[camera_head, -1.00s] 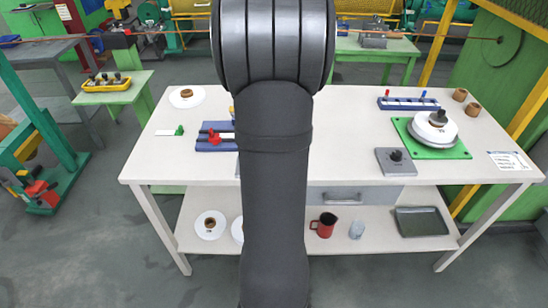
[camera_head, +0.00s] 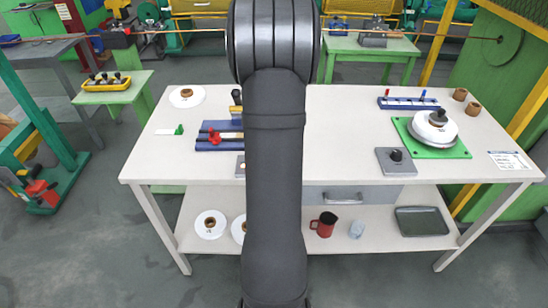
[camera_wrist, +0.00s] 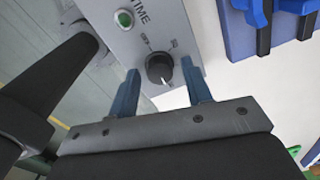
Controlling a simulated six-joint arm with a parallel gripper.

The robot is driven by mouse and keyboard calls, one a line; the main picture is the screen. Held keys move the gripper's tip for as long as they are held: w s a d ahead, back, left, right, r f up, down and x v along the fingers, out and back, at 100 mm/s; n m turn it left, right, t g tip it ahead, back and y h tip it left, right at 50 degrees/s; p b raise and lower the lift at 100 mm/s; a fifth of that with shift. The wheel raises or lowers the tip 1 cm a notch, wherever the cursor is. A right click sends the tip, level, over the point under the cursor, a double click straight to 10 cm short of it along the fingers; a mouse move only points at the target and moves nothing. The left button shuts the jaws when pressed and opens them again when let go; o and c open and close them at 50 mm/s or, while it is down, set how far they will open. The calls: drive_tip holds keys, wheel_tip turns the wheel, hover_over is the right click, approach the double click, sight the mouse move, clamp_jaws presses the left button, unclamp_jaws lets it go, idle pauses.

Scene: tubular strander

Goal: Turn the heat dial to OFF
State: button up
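A black round dial (camera_wrist: 159,68) with a white pointer mark sits on a grey panel (camera_wrist: 112,48) in the wrist view. The pointer aims toward the bottom of the picture. Small labels stand above the dial, too small to read surely. My gripper (camera_wrist: 160,70) is open, its two blue fingers on either side of the dial; I cannot tell whether they touch it. The word TIME and a green button (camera_wrist: 124,18) are on the same panel. In the head view my arm hides the gripper and most of this grey panel (camera_head: 240,166).
A blue fixture (camera_head: 218,142) with a red clamp lies behind the panel. Another grey box (camera_head: 395,161) with a black knob and a green plate (camera_head: 455,150) with a white spool stand on the right of the white table. The table between is clear.

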drive_tip(key=c, duration=0.8)
